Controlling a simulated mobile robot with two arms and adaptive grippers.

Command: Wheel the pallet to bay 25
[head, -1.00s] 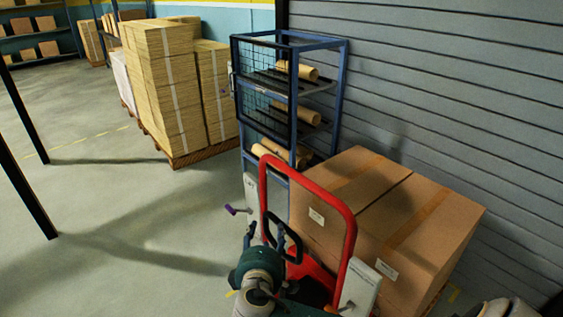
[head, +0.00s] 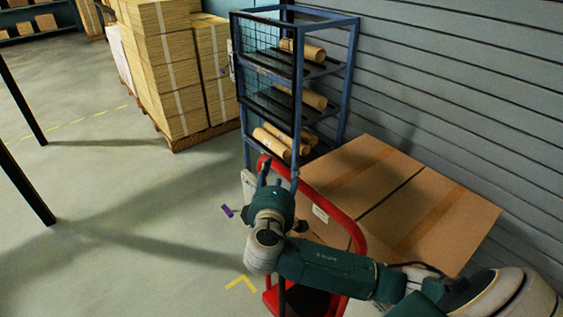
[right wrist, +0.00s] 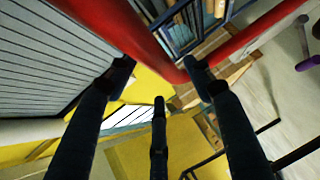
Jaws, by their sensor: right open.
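A red tubular handle frame (head: 348,226) stands in front of large brown cartons (head: 420,200). Its red base (head: 271,297) shows low down. The pallet under these cartons is hidden in the head view. My right gripper (head: 278,176) is open at the upper left corner of the red frame. In the right wrist view the red bar (right wrist: 125,30) bends close by the fingertips of my open right gripper (right wrist: 160,75). I cannot tell whether they touch it. My left gripper is not in view. No bay number is readable.
A blue rack (head: 297,85) with kraft rolls stands behind the red frame, by a grey slatted wall (head: 460,90). Strapped stacks (head: 175,80) stand on a wooden pallet (head: 205,137) further back. Floor at left is open, with a yellow corner mark (head: 240,283) and black posts (head: 28,185).

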